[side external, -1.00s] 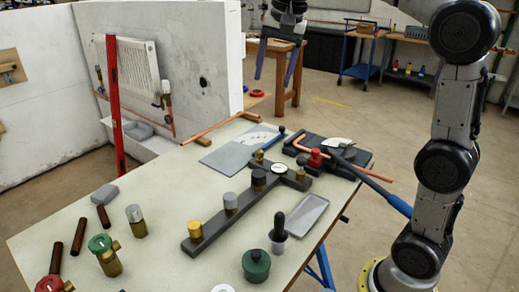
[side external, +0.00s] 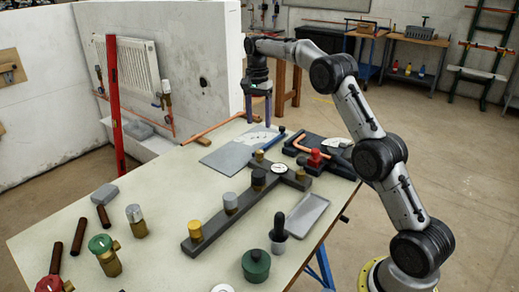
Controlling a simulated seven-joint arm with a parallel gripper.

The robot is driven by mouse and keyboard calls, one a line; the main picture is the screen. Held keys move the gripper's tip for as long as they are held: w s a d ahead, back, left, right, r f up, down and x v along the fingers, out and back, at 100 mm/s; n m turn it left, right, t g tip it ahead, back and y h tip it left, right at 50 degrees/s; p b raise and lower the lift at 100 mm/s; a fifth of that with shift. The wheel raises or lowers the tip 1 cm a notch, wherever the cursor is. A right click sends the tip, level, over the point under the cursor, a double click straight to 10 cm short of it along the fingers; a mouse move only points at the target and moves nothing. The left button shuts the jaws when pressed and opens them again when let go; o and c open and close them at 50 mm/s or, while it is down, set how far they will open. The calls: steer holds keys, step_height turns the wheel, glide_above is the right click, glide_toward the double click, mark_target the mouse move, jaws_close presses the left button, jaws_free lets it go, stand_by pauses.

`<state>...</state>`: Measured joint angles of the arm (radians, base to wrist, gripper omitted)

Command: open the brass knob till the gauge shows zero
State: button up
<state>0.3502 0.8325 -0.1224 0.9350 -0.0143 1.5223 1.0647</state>
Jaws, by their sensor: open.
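A dark grey manifold bar (side external: 212,226) lies diagonally on the workbench. A yellow, brass-coloured knob (side external: 194,230) stands upright at its near left end. A grey knob (side external: 230,202) and a black knob (side external: 258,178) stand farther along the bar. The round white gauge (side external: 280,169) is at the bar's far end; its reading is too small to make out. My gripper (side external: 258,118) is open and empty, with fingers pointing down, over the far part of the bench. It is beyond the gauge and well away from the brass-coloured knob.
A grey tray (side external: 306,214) and a green pot (side external: 256,265) are right of the bar. Several loose valves stand at left.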

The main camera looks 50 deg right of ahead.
mark_target(260, 151)
steer(key=f, duration=1.1)
steer(key=shift+s+f, duration=0.2)
steer(key=shift+f, duration=0.05)
jaws_close()
